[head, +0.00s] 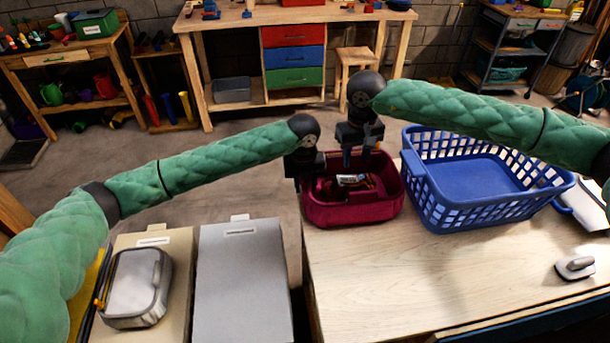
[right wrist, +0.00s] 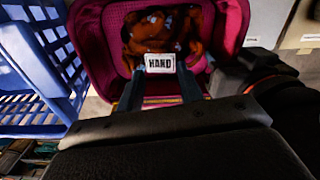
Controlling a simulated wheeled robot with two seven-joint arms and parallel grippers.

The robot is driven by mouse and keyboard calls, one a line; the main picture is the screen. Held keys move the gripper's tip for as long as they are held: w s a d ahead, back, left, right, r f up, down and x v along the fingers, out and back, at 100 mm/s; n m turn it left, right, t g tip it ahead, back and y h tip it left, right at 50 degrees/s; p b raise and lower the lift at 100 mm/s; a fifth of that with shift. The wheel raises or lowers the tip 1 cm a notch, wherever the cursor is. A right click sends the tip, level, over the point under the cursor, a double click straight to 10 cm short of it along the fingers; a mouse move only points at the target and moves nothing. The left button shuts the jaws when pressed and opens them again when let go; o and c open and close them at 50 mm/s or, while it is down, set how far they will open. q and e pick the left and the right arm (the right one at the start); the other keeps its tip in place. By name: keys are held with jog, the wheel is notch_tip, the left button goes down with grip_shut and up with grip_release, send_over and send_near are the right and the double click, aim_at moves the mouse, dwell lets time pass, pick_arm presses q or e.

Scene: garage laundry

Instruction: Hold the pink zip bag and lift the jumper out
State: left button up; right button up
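The pink zip bag (head: 352,214) stands open on the wooden worktop, left of the blue basket. The jumper (right wrist: 146,38), orange-brown, lies bunched inside it, with a white label reading HAND; little of it shows in the head view. My right gripper (head: 357,158) points down over the bag's opening. In the right wrist view its two fingers (right wrist: 160,92) stand apart, with the label between and beyond them, and nothing is clearly gripped. My left gripper (head: 306,172) is at the bag's left rim; its fingertips are hidden, so its grip on the wall cannot be told.
A blue basket (head: 480,185) stands close to the bag's right. A small iron-like item (head: 575,267) lies at the worktop's right; the front worktop (head: 420,280) is clear. Left, beyond a gap, are a grey box (head: 240,280) and a silver case (head: 136,285).

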pick_arm(q)
jog(key=shift+f, duration=0.35)
